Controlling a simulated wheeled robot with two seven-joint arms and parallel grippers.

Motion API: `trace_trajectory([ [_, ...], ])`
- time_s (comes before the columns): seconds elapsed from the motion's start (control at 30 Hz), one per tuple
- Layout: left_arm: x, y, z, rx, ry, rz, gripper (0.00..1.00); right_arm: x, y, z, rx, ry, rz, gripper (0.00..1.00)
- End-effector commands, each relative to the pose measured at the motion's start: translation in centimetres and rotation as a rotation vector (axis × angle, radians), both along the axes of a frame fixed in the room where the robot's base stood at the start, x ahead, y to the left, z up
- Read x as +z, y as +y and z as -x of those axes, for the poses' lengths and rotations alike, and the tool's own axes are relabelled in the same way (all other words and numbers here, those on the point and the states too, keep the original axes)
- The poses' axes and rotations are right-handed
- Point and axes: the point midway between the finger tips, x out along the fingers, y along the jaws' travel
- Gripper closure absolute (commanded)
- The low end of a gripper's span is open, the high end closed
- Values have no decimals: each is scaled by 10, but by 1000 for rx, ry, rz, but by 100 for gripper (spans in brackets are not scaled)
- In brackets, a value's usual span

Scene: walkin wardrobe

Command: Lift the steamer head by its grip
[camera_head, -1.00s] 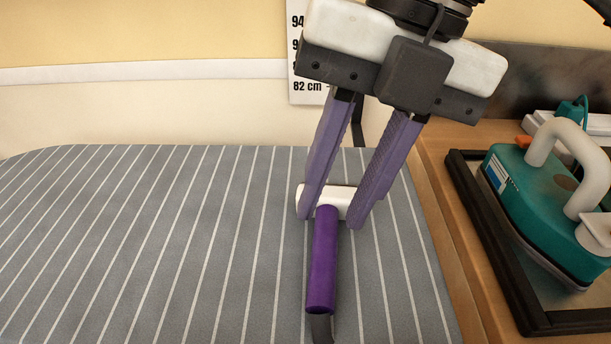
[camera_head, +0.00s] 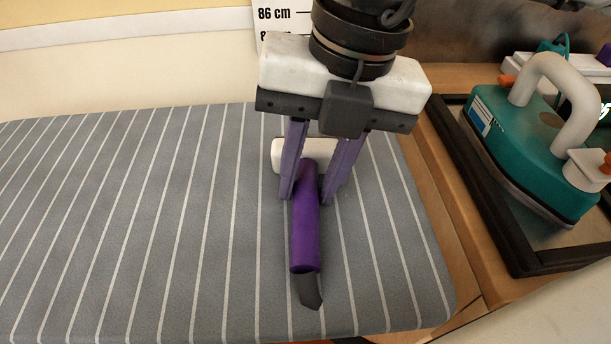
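The steamer head lies on the striped ironing board (camera_head: 120,220) in the head view. It has a white head part (camera_head: 290,153) at the far end and a purple cylindrical grip (camera_head: 305,230) pointing toward me, with a dark end piece at the near end. My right gripper (camera_head: 309,201) comes down from above with its two purple fingers on either side of the grip's upper part. The fingers look open, with little room beside the grip; I cannot tell whether either touches it. My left gripper is not in view.
A teal iron (camera_head: 525,150) with a pale handle stands on a dark-framed tray (camera_head: 490,225) at the right, on a wooden surface (camera_head: 445,190). The board's left side is clear.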

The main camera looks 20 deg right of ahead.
Motion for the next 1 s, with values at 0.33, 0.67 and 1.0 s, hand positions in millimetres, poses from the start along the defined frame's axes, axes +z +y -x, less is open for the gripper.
trace_trajectory([
  [0.33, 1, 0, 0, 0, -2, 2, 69, -1, 0, 0, 0, 0, 0, 91],
  [0.67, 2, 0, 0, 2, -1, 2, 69, 3, 1, -1, 0, -3, -1, 97],
  [1.0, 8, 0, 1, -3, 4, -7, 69, 64, 1, -1, -1, -5, -2, 97],
])
